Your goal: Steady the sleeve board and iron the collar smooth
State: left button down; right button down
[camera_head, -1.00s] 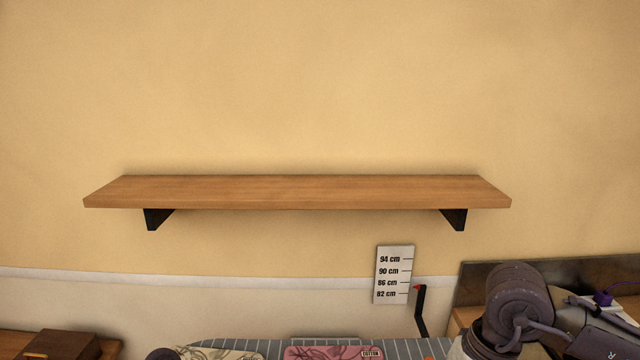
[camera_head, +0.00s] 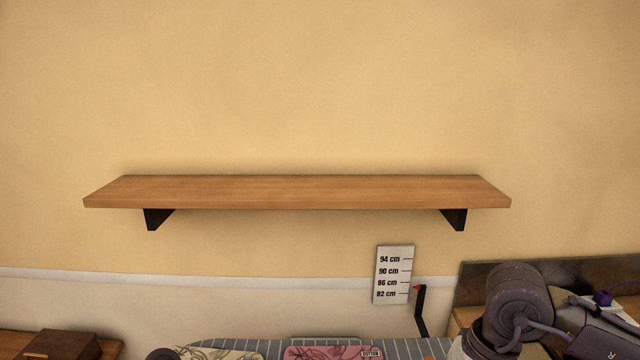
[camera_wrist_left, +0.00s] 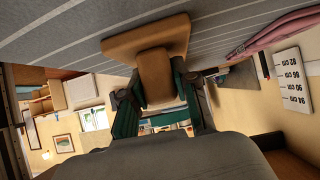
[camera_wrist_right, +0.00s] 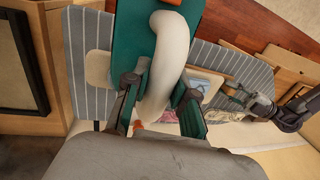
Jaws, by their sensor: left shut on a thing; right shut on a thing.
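My right gripper (camera_wrist_right: 160,102) is shut on the white handle of the teal iron (camera_wrist_right: 130,45). The iron is over the striped board; its contact with the cloth is hidden. A pink patterned cloth (camera_head: 325,353) with a dark tag lies at the bottom of the head view. I cannot tell which part is the collar. Both grippers are outside the head view.
A wooden wall shelf (camera_head: 300,191) is empty. A cream patterned cloth (camera_head: 215,353) lies left of the pink one. A brown box (camera_head: 62,344) sits on the left counter.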

jog(key=shift+r, duration=0.1)
dwell(0.5)
jog(key=w+a+r, duration=0.3)
jog(key=w+a, duration=0.1)
jog(key=a, duration=0.4)
jog(key=w+a+r, duration=0.3)
jog(key=a, duration=0.5)
jog(key=shift+f, duration=4.05)
jog(key=shift+w+d, duration=0.1)
jog(key=shift+d, duration=7.1)
jog(key=shift+a, duration=7.55)
jog(key=shift+d, duration=7.65)
notch_tip(320, 180, up, 8)
jog(key=shift+a+r, duration=0.15)
jog(key=shift+r, duration=0.05)
